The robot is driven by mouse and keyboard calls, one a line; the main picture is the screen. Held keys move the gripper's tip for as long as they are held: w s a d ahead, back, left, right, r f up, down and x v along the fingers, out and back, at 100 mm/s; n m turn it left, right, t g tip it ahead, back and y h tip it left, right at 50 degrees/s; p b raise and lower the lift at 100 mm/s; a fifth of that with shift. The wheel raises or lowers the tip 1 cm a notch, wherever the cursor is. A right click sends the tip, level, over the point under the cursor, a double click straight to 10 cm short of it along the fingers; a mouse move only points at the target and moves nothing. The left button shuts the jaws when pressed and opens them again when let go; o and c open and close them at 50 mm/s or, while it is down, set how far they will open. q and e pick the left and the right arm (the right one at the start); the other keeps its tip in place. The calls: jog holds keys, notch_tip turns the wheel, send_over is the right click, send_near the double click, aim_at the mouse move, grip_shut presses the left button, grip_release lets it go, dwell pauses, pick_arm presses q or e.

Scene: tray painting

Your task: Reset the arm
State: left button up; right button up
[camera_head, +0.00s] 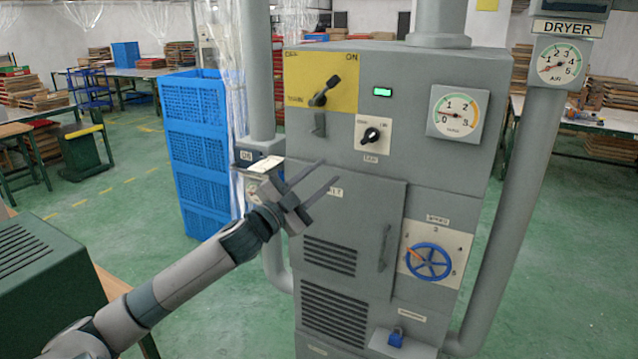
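My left arm (190,275) reaches in from the lower left. My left gripper (330,172) is raised in front of the grey machine cabinet (455,180). Its two thin fingers stand apart with nothing between them. The fingertips lie in front of the upper part of the cabinet door in the picture; whether they touch it cannot be told. My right gripper is not in view.
The cabinet carries a yellow switch panel (300,85), a small knob (371,135), a gauge (458,111) and a blue handwheel (428,262). Blue crates (200,150) stand behind my arm. A grey pipe (510,210) runs at right. Green floor (560,290) is open beyond it.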

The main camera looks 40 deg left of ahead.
pick_arm(q)
jog(key=shift+s+f, duration=0.1)
jog(key=shift+s, duration=0.25)
dwell(0.5)
